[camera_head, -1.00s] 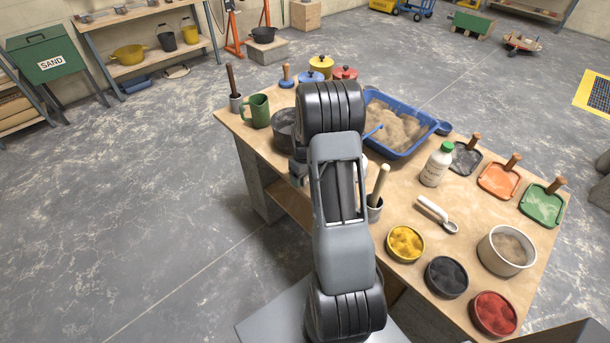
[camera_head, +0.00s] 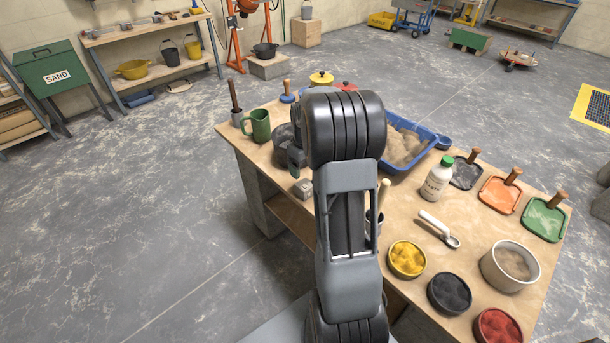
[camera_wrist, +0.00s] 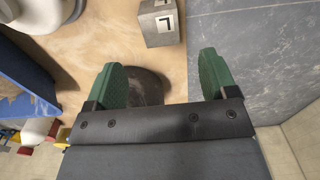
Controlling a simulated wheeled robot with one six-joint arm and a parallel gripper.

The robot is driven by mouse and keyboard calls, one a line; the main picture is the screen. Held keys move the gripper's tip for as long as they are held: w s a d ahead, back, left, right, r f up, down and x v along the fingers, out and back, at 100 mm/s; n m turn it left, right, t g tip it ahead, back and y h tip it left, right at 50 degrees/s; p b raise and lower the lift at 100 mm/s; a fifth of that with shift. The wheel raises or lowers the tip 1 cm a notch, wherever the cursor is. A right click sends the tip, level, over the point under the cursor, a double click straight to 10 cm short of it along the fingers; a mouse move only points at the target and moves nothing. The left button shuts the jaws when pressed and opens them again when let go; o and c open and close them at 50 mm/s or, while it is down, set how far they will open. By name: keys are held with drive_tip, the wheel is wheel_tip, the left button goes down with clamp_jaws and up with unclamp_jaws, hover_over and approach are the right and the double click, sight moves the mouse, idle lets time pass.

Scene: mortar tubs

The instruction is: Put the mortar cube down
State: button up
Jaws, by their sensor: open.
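The mortar cube (camera_head: 303,188), a small grey block, rests on the wooden table near its front left edge. In the wrist view the cube (camera_wrist: 160,24) shows a white face mark like a 7 and lies beyond the fingertips, apart from them. My gripper (camera_wrist: 161,72) has two green fingers spread wide with nothing held between them.
A dark tub (camera_head: 283,150) and a green mug (camera_head: 257,125) stand left of my arm. A blue sand tray (camera_head: 425,152) lies behind it. Several mortar tubs, including a yellow one (camera_head: 407,259), stand to the right. The table's front edge is close to the cube.

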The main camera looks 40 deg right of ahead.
drive_tip(key=shift+a+r, duration=0.15)
drive_tip(key=shift+r, duration=0.35)
drive_tip(key=s+a+r+t, duration=0.1)
drive_tip(key=s+a+r, duration=0.25)
drive_tip(key=a, duration=0.25)
drive_tip(key=s+a+r+t, duration=0.1)
drive_tip(key=s+a+r, duration=0.1)
drive_tip(key=a+r, duration=0.25)
drive_tip(key=s+a+r+m+t, duration=0.1)
drive_tip(key=s+a, duration=0.8)
drive_tip(key=s, duration=0.1)
drive_tip(key=shift+s+r+m+t, duration=0.15)
drive_tip(key=shift+s+m+t, duration=0.15)
drive_tip(key=shift+s+t, duration=0.1)
drive_tip(key=shift+c, duration=0.4)
drive_tip(key=shift+w, duration=0.1)
drive_tip(key=shift+c, duration=0.8)
